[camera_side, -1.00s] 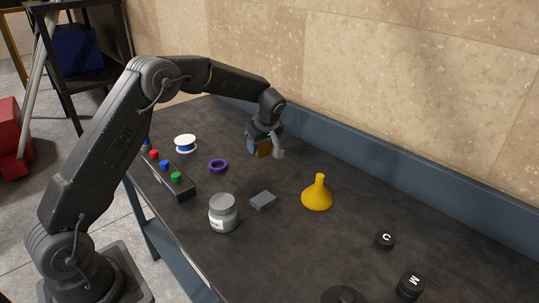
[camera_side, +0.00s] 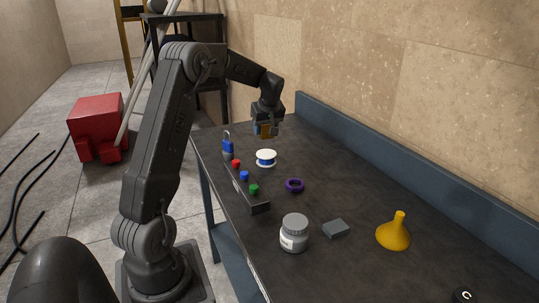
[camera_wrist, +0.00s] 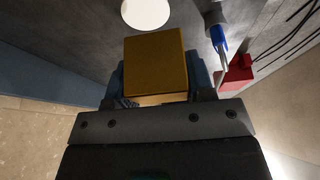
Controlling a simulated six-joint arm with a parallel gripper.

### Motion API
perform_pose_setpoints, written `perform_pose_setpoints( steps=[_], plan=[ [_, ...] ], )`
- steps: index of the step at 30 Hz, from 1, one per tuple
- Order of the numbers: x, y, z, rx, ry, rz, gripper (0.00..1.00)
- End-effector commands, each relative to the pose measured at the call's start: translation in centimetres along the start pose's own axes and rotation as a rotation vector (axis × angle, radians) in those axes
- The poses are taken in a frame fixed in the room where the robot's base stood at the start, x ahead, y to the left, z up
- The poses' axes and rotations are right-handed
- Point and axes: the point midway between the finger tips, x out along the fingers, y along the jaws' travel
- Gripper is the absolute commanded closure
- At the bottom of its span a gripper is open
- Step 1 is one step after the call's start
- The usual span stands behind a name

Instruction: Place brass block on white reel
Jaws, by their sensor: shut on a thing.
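The brass block (camera_wrist: 155,62) is held between the fingers of my gripper (camera_wrist: 160,85), which is shut on it, in the wrist view. In the side view my gripper (camera_side: 267,128) holds the brass block (camera_side: 266,131) over the far end of the table, behind the white reel. In the wrist view the reel's white top (camera_wrist: 146,12) shows at the top edge, beyond the block.
A blue padlock (camera_side: 228,148) and a strip with red, blue and green buttons (camera_side: 250,190) lie left of the reel. A purple ring (camera_side: 294,185), grey jar (camera_side: 294,234), grey block (camera_side: 336,229) and yellow funnel (camera_side: 394,232) are nearer. A wall runs along the right.

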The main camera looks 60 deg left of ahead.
Motion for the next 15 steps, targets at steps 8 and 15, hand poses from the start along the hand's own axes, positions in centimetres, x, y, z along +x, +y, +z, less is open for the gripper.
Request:
perform_pose_setpoints(
  steps=[8,15],
  plan=[
    [1.1,-7.4,-6.7,-0.048,0.012,-0.017,0.9],
    [1.7,-8.3,-7.6,-0.052,0.013,-0.021,0.9]
  ],
)
